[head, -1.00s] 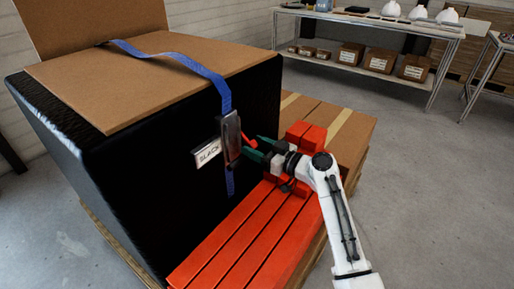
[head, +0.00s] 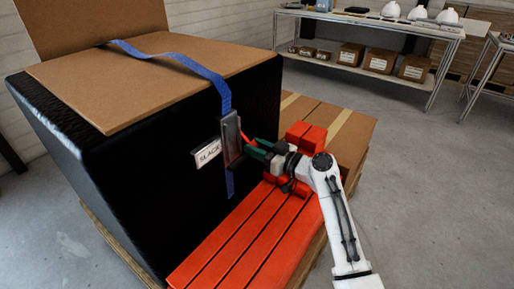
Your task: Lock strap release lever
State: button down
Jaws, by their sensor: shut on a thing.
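A blue strap (head: 188,60) runs over the top of the black-wrapped load (head: 120,160) and down its front face. It hangs slack and wavy. A dark metal buckle (head: 231,138) sits on the strap, with a red release lever (head: 247,138) at its right side. The lever stands out from the buckle, tilted. My gripper (head: 252,148), with green fingers, reaches in from the right and is shut on the red lever. The fingers hide part of it.
Orange slats (head: 245,235) lie below and in front of the load. Orange blocks (head: 312,134) and a cardboard box (head: 345,140) stand just behind my gripper. A shelf with boxes and helmets (head: 370,45) is at the back. The floor at right is clear.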

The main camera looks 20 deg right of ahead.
jog(key=shift+r, duration=0.1)
jog(key=r+g+h+p, duration=0.1)
jog(key=g+p, duration=0.1)
jog(key=p, duration=0.3)
jog(key=r+g+h+p, duration=0.2)
jog(key=p, duration=0.3)
jog(key=s+r+g+h+p, duration=0.1)
jog(key=r+g+p, duration=0.1)
jog(key=p, duration=0.3)
jog(key=shift+d+g+h, duration=0.3)
jog(key=shift+d+h, duration=0.05)
jog(key=shift+h, duration=0.05)
jog(key=c, duration=0.8)
grip_release()
jog(key=shift+c, duration=0.2)
jog(key=p+v, duration=0.1)
jog(key=v, duration=0.9)
jog(key=shift+s+d+r, duration=0.15)
jog(key=shift+s+r, duration=0.05)
